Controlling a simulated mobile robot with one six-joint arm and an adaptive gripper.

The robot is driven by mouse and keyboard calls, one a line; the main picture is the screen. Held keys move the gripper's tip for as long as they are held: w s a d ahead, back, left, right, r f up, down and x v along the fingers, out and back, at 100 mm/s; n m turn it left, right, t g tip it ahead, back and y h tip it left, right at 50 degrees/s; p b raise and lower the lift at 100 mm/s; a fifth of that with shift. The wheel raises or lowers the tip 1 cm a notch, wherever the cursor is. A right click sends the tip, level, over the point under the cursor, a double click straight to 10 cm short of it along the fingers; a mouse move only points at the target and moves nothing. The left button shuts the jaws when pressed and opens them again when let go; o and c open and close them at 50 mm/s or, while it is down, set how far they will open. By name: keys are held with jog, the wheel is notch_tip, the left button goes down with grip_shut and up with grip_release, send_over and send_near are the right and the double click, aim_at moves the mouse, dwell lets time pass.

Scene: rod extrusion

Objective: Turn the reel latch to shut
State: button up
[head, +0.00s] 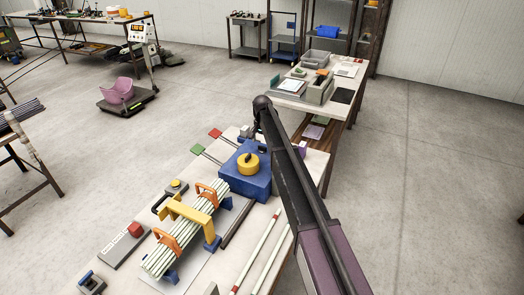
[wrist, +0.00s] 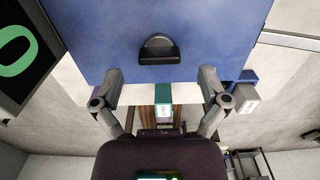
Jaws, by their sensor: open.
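In the wrist view a latch (wrist: 158,52), a dark grey round knob with a black bar lying level across it, sits on a blue face (wrist: 100,30). My gripper (wrist: 161,80) is open and empty, its two grey fingers spread wide below the latch, one to each side. The fingertips do not appear to touch the latch bar. In the head view a blue box (head: 250,184) carries a yellow round part (head: 248,165); I cannot make out the latch there. My arm runs past the right of the box, and my gripper cannot be made out in that view.
A black panel with a green ring (wrist: 15,50) stands at the left in the wrist view. In the head view a bundle of pale rods (head: 185,232) lies in a cradle with orange clamps, left of the box. A second table (head: 310,100) stands behind. The floor at right is clear.

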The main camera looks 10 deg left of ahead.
aim_at(262, 149)
jog(key=shift+f+b, duration=0.8)
jog(key=shift+f, duration=0.35)
jog(key=c, duration=1.2)
